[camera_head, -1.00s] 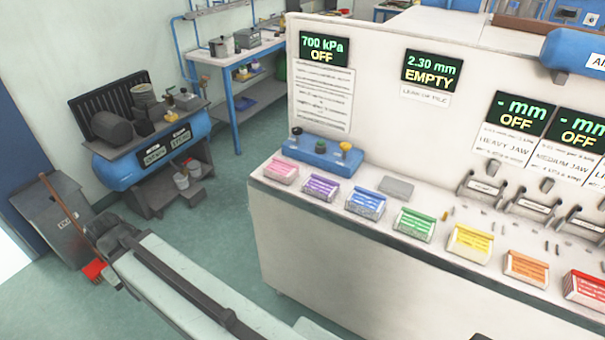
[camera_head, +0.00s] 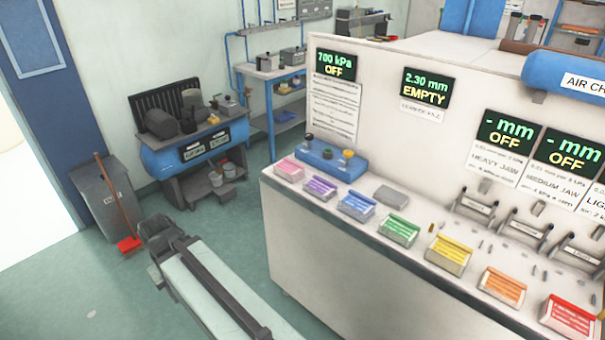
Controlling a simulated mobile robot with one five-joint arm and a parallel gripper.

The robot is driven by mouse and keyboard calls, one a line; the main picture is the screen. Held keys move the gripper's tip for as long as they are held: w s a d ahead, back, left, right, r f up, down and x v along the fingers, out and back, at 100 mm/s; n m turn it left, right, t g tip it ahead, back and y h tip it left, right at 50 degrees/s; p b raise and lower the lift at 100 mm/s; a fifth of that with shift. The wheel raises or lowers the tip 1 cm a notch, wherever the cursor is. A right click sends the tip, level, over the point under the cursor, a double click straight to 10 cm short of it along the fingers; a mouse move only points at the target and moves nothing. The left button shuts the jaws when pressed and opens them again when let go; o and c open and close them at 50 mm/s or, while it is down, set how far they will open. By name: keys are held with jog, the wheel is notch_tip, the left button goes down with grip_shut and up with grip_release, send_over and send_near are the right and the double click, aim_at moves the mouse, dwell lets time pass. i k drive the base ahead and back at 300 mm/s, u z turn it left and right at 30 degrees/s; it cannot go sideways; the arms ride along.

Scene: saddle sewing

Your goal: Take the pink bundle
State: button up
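The pink bundle (camera_head: 289,169) lies at the far left end of a row of coloured bundles on the white bench. It is a small striped block, and nothing touches it from above. My arm reaches up from the bottom of the picture, on the floor side left of the bench. My gripper (camera_head: 157,236) is the dark end of that arm, left of the bench and apart from the pink bundle. Its fingers are too small and dark to tell whether they are open or shut.
The white bench (camera_head: 310,254) has a purple bundle (camera_head: 320,188) beside the pink one, then several more colours. A blue block with knobs (camera_head: 331,160) stands behind the pink bundle. A bin (camera_head: 106,202), a red broom (camera_head: 129,243) and a blue compressor (camera_head: 196,150) stand left. Floor between is clear.

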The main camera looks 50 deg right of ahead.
aim_at(286, 169)
jog(key=u, duration=0.15)
jog(key=i, duration=0.95)
jog(key=z, duration=0.1)
